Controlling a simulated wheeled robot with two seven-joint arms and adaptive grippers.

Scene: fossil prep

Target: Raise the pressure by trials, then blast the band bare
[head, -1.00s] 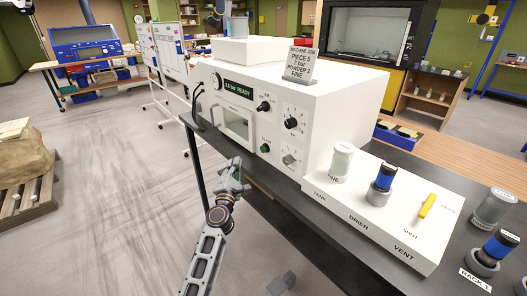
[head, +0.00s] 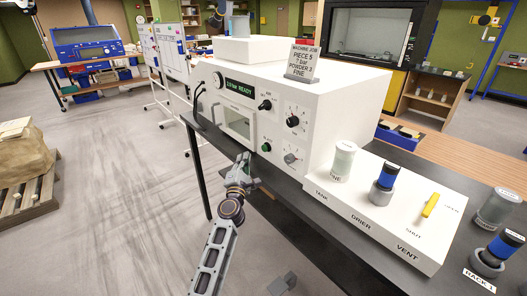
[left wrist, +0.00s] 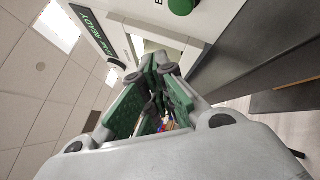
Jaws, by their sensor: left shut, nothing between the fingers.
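The white blasting machine (head: 330,110) stands on the dark bench, with a round gauge (head: 217,80) and a green display (head: 240,88) reading "bar READY"; its digits are too small to be sure of. Its front has a window (head: 237,123), a black knob (head: 265,105), dials (head: 292,121) and a green button (head: 266,147). My left gripper (head: 244,160) is shut and empty, just in front of the panel, below and left of the green button. In the left wrist view its fingers (left wrist: 155,72) meet near the machine front, with the green button (left wrist: 182,5) at the top edge. My right gripper is out of view.
A sign (head: 303,62) on top reads "MACHINE JOB, PIECE 5, ? bar, FINE". At right, a white block (head: 370,225) labelled TANK, DRIER and VENT carries a pale jar (head: 345,158), a blue canister (head: 386,178) and a yellow lever (head: 430,205).

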